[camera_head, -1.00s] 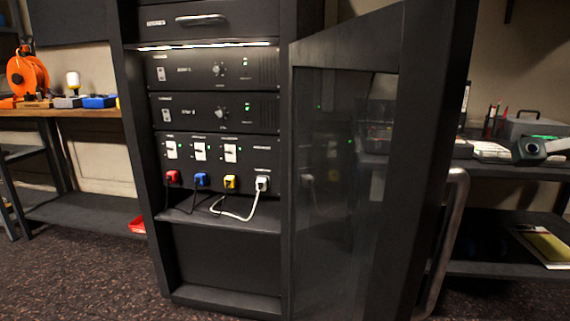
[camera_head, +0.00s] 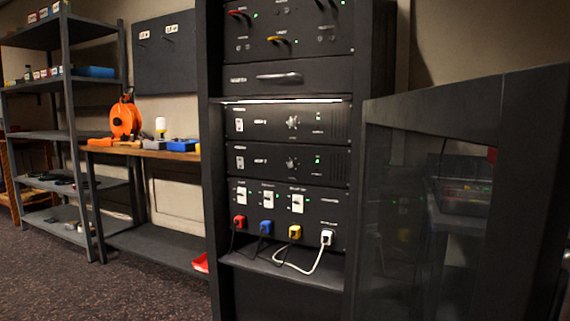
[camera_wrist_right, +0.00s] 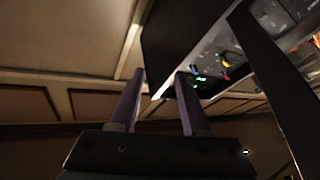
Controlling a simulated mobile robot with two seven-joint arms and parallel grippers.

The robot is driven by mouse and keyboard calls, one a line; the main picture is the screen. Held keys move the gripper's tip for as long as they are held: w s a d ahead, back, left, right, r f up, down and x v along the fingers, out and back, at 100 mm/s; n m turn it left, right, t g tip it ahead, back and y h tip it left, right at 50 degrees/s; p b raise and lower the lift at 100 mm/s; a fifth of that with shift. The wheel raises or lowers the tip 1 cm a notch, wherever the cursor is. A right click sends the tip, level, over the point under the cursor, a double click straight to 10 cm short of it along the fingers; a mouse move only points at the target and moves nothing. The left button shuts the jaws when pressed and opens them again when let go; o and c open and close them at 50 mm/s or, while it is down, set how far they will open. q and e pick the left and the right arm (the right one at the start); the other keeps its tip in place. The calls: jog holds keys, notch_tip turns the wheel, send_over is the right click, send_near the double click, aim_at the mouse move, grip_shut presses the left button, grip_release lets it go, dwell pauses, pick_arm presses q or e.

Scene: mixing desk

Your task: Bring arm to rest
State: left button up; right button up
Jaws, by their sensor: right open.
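My right gripper (camera_wrist_right: 160,85) shows in the right wrist view with its two fingers apart and nothing between them. Beyond the fingers is the side of a dark cabinet and a panel with small green lights and coloured parts. Neither gripper shows in the head view. The black rack (camera_head: 281,184) stands in the middle of the head view. Red (camera_head: 240,222), blue (camera_head: 266,228), yellow (camera_head: 295,232) and white (camera_head: 326,237) plugs sit in a row on its lower panel.
The rack's glass door (camera_head: 430,200) stands open on the right. A wooden-topped bench (camera_head: 150,152) with an orange cable reel (camera_head: 126,118) is left of the rack. Metal shelving (camera_head: 68,130) stands farther left. The carpeted floor (camera_head: 110,290) at the front left is clear.

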jog(key=d+f+m+g+h, duration=0.4)
jog(key=d+f+g+h, duration=0.2)
jog(key=d+f, duration=0.15)
jog(key=s+d+f+m+g+h, duration=0.1)
jog(key=s+d+f+g, duration=0.2)
jog(key=s+f+g, duration=0.45)
jog(key=s+d+f+m+g, duration=0.1)
jog(key=s+d+f+g, duration=0.2)
jog(key=s+f+g, duration=0.4)
jog(key=s+a+f+n+t+y, duration=0.1)
jog(key=s+a+f+n+y, duration=0.15)
jog(key=a+f, duration=0.5)
jog(key=s+a+f+n+t+y, duration=0.1)
jog(key=s+a+f, duration=0.35)
jog(key=a, duration=0.65)
jog(key=s+a+y, duration=0.5)
jog(key=s+a, duration=1)
jog(key=a, duration=0.1)
notch_tip(320, 180, up, 65)
jog(key=p, duration=6.5)
jog(key=shift+w+d, duration=0.25)
